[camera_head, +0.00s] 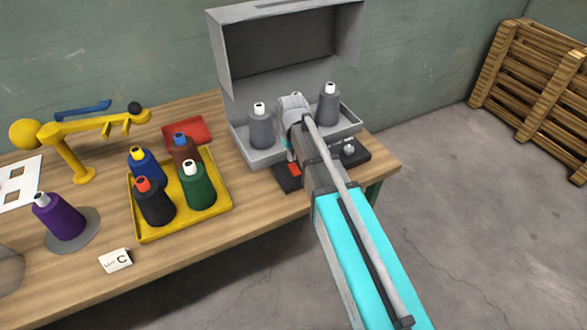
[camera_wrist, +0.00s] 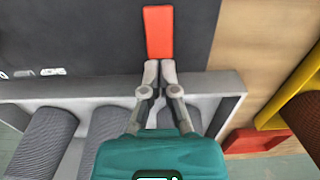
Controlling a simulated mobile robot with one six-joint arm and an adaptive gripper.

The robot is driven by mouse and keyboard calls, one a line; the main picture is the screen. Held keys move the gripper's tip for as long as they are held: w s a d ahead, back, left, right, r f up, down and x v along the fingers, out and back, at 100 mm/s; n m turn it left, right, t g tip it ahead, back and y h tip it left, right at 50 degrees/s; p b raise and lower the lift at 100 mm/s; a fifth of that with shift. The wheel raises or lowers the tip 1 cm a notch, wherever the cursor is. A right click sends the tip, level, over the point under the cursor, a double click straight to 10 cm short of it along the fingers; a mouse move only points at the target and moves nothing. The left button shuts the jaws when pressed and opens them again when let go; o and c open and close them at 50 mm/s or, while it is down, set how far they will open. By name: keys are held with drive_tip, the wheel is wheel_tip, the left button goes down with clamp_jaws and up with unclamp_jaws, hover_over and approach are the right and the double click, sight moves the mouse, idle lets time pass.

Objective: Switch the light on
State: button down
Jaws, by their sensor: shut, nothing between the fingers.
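A black panel (camera_head: 287,182) lies on the table in front of the open grey box (camera_head: 243,148). A red switch-like piece (camera_head: 295,169) is on its left part. In the wrist view the red piece (camera_wrist: 158,32) stands out on the dark panel (camera_wrist: 90,35). My gripper (camera_wrist: 158,68) is shut and empty, its fingertips at the near end of the red piece. I cannot tell whether they touch it. In the head view my gripper (camera_head: 290,155) points down beside the box's front edge, partly hidden by my arm. No lamp is clearly visible.
A small knob (camera_head: 348,148) is on the panel's right part. A yellow tray (camera_head: 222,208) with several spools is to the left. A yellow arm-like stand (camera_head: 75,165) is farther left.

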sight(292, 165)
drive_tip(key=shift+f+b, duration=1.35)
drive_tip(key=shift+f, duration=0.05)
idle(1.2)
drive_tip(key=shift+r, duration=0.15)
drive_tip(key=shift+r+p, duration=3.4)
drive_tip(key=shift+p, duration=0.2)
drive_tip(key=s+d+m, duration=0.5)
drive_tip(key=s+d, duration=0.9)
drive_tip(key=d, duration=0.4)
drive_tip(key=shift+d+m, duration=0.3)
drive_tip(key=shift+d, duration=0.05)
